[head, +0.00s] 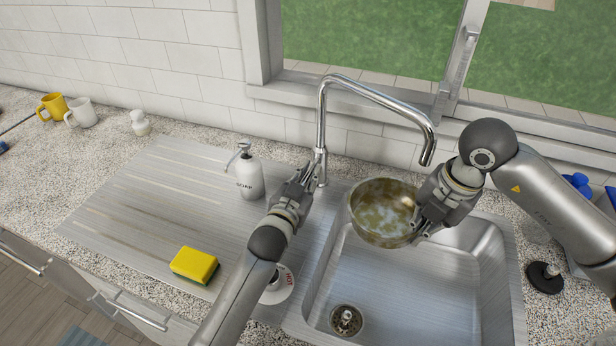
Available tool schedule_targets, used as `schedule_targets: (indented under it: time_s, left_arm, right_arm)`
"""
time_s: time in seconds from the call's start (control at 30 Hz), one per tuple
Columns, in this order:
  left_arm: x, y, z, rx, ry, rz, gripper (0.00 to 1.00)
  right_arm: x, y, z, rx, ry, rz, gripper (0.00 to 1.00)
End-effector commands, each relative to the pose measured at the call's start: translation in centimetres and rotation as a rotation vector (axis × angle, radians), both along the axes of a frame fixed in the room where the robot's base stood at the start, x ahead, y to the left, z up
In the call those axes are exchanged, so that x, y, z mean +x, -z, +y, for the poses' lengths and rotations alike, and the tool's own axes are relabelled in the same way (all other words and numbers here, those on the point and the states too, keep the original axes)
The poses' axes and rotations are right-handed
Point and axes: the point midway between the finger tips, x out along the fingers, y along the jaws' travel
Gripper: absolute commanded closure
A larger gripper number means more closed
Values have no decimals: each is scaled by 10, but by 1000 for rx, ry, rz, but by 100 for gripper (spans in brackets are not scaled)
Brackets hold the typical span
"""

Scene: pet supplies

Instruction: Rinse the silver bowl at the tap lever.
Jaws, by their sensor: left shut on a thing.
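The silver bowl (372,232) has brown and greenish stains inside. It hangs over the sink basin (420,290), tilted, its open side showing. My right gripper (418,220) is shut on the bowl's right side. The chrome tap (321,125) stands behind the sink, its spout end (428,155) above and to the right of the bowl. No water stream shows. My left gripper (308,174) is shut at the tap's base on the tap lever, which the fingers mostly hide.
A white soap bottle (249,180) stands left of the tap. A yellow sponge (194,264) lies on the drainboard (150,205). A black stopper (544,277) sits right of the sink. Yellow (54,106) and white mugs (82,113) stand far left.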

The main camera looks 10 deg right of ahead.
Motion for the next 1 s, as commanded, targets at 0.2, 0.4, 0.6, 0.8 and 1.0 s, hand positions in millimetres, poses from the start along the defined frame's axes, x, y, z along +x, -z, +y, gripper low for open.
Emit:
schedule_targets:
  time_s: [0.2,0.4,0.6,0.8,1.0]
  left_arm:
    - [1,-6,0,26,0,50,100]
    - [0,-6,0,29,0,58,100]
    - [0,-6,0,29,1,58,79]
    - [0,-6,0,29,1,58,63]
    - [0,-6,0,29,0,58,63]
  right_arm:
    - [0,0,0,1,0,-1,100]
    - [0,0,0,1,0,-1,100]
    - [0,0,0,1,0,-1,100]
    - [0,0,0,1,0,-1,100]
    - [0,0,0,1,0,-1,100]
